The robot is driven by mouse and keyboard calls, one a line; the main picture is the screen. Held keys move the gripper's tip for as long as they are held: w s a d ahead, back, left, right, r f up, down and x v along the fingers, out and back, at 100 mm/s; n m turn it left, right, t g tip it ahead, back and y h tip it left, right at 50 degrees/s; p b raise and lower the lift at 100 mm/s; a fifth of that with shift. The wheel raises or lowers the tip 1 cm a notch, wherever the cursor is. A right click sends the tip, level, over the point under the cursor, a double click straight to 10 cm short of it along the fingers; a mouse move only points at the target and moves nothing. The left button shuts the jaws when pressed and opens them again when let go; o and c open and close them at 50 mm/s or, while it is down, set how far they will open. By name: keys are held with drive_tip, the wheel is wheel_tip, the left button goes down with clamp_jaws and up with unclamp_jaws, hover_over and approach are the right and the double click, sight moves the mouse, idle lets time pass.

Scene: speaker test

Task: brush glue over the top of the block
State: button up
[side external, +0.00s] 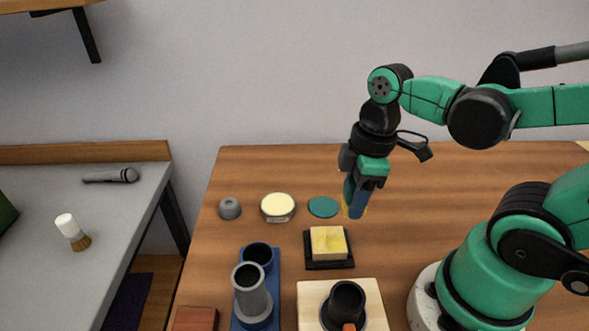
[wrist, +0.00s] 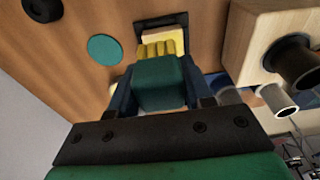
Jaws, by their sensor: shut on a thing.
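The block (side external: 328,240) sits in a black square tray (side external: 330,265) on the wooden table. Its top is yellow and its front side is pale. My gripper (side external: 353,207) is shut on a brush, with its tips above the table, behind and slightly right of the block in the side view. In the wrist view the brush (wrist: 160,83) has a teal body between my fingers and yellow bristles pointing away. The block (wrist: 165,35) shows just beyond the bristles there, partly hidden by them. I cannot tell whether bristles and block touch. A round jar (side external: 277,208) with pale yellow contents stands left of the block.
A blue holder (side external: 268,310) with a grey cup (side external: 250,292) and a wooden stand with a black cup (side external: 346,303) are in front. A white-handled brush (side external: 70,230) lies on the left table.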

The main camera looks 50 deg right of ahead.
sight(339, 237)
drive_tip(key=shift+f, duration=2.7)
drive_tip(key=shift+w+a+f, duration=0.3)
drive_tip(key=shift+w+f, duration=0.05)
drive_tip(key=shift+f, duration=0.1)
drive_tip(key=shift+w+a+r, duration=0.2)
drive_tip(key=shift+w+a, duration=0.8)
drive_tip(key=shift+a, duration=0.1)
drive_tip(key=shift+w+a+r, duration=0.2)
drive_tip(key=shift+w+a, duration=0.8)
drive_tip(key=shift+a, duration=0.05)
drive_tip(key=s+d, duration=0.4)
drive_tip(key=shift+s+d, duration=0.4)
drive_tip(key=shift+s, duration=0.15)
drive_tip(key=shift+a, duration=0.35)
drive_tip(key=shift+w+a, duration=2.1)
drive_tip(key=shift+w, duration=0.05)
drive_tip(key=shift+s+d+f, duration=0.1)
drive_tip(key=shift+s+d, duration=2.15)
drive_tip(key=shift+r, duration=0.45)
drive_tip(key=shift+w, duration=0.1)
drive_tip(key=shift+r, duration=3.1)
